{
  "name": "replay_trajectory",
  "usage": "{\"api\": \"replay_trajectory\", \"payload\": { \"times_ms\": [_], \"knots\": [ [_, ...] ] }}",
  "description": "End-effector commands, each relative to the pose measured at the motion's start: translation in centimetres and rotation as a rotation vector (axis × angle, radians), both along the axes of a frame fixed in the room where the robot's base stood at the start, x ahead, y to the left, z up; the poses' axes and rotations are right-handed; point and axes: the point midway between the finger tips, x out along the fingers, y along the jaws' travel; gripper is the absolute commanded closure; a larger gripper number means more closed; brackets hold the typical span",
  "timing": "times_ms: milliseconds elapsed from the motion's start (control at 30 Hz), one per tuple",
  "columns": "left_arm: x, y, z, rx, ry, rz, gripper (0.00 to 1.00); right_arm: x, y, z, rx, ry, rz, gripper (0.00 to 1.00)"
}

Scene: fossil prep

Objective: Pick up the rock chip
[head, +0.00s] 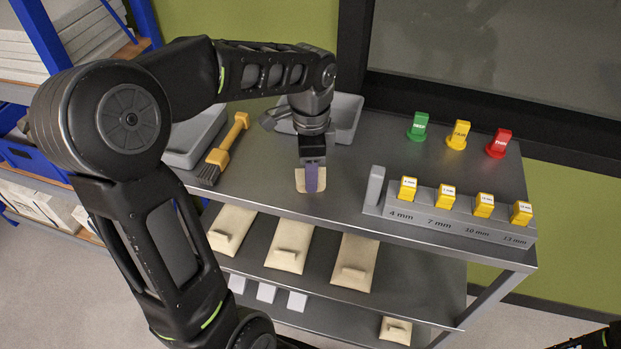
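My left gripper (312,172) points down at the middle of the top shelf of the grey metal cart (250,165). A narrow purple-blue piece shows at its lower end; I cannot tell whether this is a fingertip or something held. Right behind and below it is a small flat beige piece (301,186), partly covered by the gripper. Whether they touch is unclear, and so is the finger gap. I cannot pick out a rock chip with certainty; the beige piece may be it or its pad. My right gripper is not in view.
A yellow-handled brush (228,143) lies left of the gripper, near grey trays (346,117). A grey block (452,212) with several yellow tags stands right. Green (419,124), yellow (458,134) and red (499,142) markers stand behind. Beige boards (290,245) lie on the shelf below.

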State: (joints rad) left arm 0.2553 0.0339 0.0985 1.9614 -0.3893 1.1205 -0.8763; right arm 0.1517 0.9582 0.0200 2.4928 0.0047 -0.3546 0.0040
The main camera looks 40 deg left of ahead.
Motion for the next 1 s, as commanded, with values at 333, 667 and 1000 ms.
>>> {"api": "replay_trajectory", "payload": {
  "times_ms": [333, 667, 1000],
  "knots": [
    [0.0, 0.0, 0.0, 0.000, 0.000, 0.000, 0.87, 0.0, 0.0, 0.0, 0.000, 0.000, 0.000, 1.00],
    [0.0, 0.0, 0.0, 0.000, 0.000, 0.000, 1.00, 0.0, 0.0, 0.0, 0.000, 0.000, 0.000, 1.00],
    [0.1, 0.0, 1.8, 0.002, -0.005, -0.001, 1.00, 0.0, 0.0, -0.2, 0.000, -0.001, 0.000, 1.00]
  ]
}}
